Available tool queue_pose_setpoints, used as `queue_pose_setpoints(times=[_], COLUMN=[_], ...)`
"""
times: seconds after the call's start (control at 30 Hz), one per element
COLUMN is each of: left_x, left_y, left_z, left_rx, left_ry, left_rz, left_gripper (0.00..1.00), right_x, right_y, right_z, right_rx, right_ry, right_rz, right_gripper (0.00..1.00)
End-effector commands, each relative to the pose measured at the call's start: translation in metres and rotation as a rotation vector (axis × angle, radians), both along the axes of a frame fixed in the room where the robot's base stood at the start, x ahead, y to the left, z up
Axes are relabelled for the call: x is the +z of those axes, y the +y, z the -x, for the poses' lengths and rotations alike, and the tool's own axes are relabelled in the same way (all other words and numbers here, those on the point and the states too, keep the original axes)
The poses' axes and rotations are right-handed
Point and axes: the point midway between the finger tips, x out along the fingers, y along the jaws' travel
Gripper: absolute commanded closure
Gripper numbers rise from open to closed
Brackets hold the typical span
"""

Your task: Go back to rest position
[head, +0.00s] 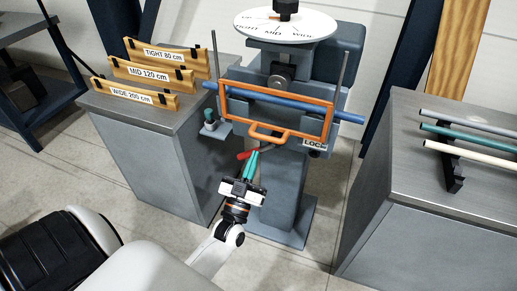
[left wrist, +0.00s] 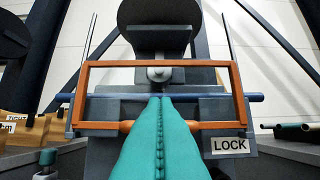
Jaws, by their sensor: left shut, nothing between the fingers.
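My left gripper (head: 253,160) is in front of the bending machine, with its teal fingers shut and nothing between them. In the left wrist view its fingers (left wrist: 160,135) fill the lower middle and point at the machine. The orange frame (head: 277,108) with its lower handle is just beyond the fingertips, and it also shows in the left wrist view (left wrist: 105,65). I cannot tell whether the fingertips touch it. A blue tube (head: 345,115) lies across the machine behind the frame. My right gripper is not in view.
A grey cabinet (head: 150,165) at left carries wooden templates (head: 152,73) marked TIGHT, MID and WIDE. A cabinet (head: 425,205) at right carries a rack (head: 455,170) with several tubes. A white dial (head: 285,24) tops the machine. A LOCK label (head: 313,143) is right of the handle.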

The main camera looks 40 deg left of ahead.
Motion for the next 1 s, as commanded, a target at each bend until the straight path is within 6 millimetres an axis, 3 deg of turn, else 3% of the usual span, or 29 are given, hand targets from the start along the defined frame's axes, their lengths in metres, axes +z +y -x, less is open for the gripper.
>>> queue_pose_setpoints(times=[0.2, 0.43, 0.53, 0.67, 0.77, 0.87, 1.0], left_x=[-0.01, -0.012, -0.033, -0.102, -0.176, -0.249, -0.344], left_y=[-0.004, -0.005, -0.009, -0.024, -0.04, -0.055, -0.073], left_z=[0.017, 0.018, 0.014, 0.01, 0.017, 0.038, 0.088], left_rx=[0.0, -0.003, -0.02, -0.072, -0.126, -0.175, -0.229], left_ry=[-0.001, 0.005, 0.065, 0.262, 0.474, 0.69, 0.992], left_rz=[0.001, 0.001, 0.004, 0.015, 0.027, 0.038, 0.051], left_gripper=[1.0, 1.0, 1.0, 1.0, 1.0, 1.0, 1.0], right_x=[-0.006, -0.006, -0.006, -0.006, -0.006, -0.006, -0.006], right_y=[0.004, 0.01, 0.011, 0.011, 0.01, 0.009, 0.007], right_z=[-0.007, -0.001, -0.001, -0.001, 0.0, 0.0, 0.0], right_rx=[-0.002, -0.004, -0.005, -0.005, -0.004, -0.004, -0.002], right_ry=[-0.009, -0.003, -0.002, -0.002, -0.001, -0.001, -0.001], right_rz=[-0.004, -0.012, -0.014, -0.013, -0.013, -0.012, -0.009], right_gripper=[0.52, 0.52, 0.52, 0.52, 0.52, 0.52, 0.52])
